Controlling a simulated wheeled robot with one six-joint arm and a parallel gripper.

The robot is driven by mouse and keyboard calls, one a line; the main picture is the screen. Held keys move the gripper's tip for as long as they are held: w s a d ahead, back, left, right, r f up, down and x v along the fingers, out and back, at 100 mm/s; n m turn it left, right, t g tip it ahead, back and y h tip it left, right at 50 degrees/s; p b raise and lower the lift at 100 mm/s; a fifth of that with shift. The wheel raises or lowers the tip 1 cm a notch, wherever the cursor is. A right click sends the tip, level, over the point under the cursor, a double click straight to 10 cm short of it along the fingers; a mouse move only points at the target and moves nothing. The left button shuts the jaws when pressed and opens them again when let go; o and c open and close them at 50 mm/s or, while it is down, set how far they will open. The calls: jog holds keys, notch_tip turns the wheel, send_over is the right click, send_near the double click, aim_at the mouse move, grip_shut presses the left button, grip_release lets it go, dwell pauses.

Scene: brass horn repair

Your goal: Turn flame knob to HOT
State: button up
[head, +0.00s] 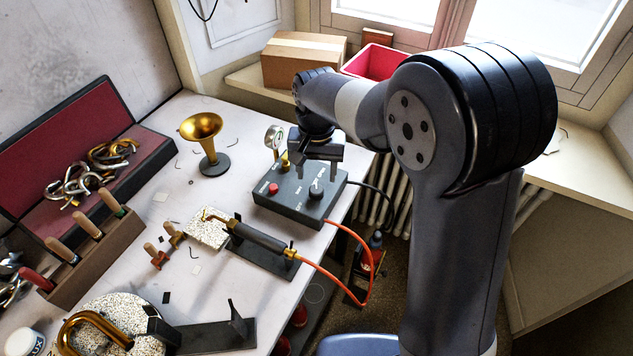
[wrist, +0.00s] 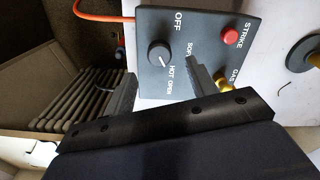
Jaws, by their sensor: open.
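The flame knob (head: 316,191) is a small round dark knob on top of a dark grey control box (head: 285,208). In the wrist view the knob (wrist: 159,54) shows near the printed words OFF, SOFT, HOT and OPEN. A small pale mark shows on the knob, but I cannot tell which word it points to. My gripper (head: 317,170) is open above the box, fingers pointing down. In the wrist view my gripper (wrist: 158,84) has its fingers apart, one on each side of the knob's line, with nothing between them. The knob appears apart from both fingers.
A red STRIKE button (head: 273,188) and a gauge (head: 274,137) with brass fitting stand beside the knob. A torch (head: 258,237) rests in front, its orange hose (head: 348,290) looping off the table edge. A brass horn bell (head: 203,130) stands to the left.

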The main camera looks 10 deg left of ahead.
aim_at(316, 188)
notch_tip(316, 188, up, 5)
jog(key=shift+r, duration=0.15)
dwell(0.3)
notch_tip(316, 188, down, 11)
jog(key=shift+p, duration=0.3)
jog(key=shift+r+n, duration=0.1)
jog(key=shift+n, duration=0.2)
